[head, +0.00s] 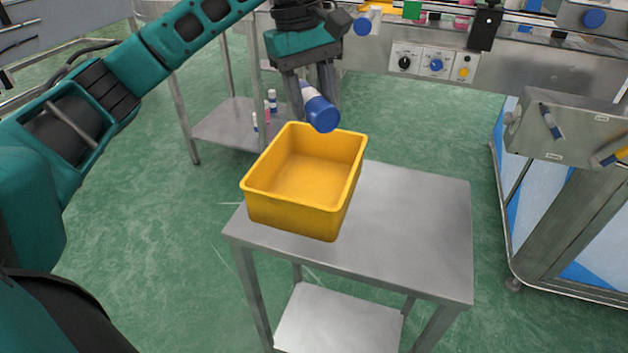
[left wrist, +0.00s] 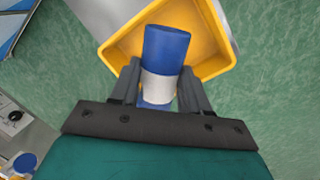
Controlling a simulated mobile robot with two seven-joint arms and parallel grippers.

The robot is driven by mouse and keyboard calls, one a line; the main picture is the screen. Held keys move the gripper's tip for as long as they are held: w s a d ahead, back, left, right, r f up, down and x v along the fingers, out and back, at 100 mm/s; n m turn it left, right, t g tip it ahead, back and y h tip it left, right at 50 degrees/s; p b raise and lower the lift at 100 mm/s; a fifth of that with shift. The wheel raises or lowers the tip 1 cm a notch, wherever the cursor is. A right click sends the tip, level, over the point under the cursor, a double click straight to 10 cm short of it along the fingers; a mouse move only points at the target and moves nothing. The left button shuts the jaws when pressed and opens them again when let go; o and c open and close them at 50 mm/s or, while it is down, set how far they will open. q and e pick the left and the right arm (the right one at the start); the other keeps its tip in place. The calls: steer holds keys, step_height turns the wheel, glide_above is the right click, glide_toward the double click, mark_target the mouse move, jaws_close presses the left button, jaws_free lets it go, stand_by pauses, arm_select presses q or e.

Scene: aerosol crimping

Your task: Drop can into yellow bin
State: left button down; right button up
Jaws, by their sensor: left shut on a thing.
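A blue can with a white band (head: 320,111) is held tilted between the fingers of my left gripper (head: 316,88), over the far rim of the bin in the head view. In the left wrist view the can (left wrist: 166,50) shows between the two dark fingers of the gripper (left wrist: 158,88), with the bin behind it. The yellow bin (head: 294,212) looks empty and sits on the left part of a small metal table; it also shows in the left wrist view (left wrist: 216,68). My right gripper is not in view.
The metal table (head: 415,225) has bare room right of the bin. Several small bottles stand on a low shelf (head: 222,125) behind.

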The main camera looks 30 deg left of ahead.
arm_select(q)
step_height(320, 180, down, 13)
steer(key=shift+s+r+b, duration=0.1)
steer(key=shift+r+b, duration=0.1)
steer(key=shift+b, duration=0.8)
step_height(320, 180, down, 4)
steer(key=shift+f+b, duration=0.2)
steer(key=shift+b, duration=0.25)
steer(key=shift+f, duration=0.25)
steer(key=shift+f, duration=0.2)
steer(key=c, duration=0.5)
jaws_free()
steer(key=shift+c, duration=0.2)
steer(key=shift+r, duration=0.15)
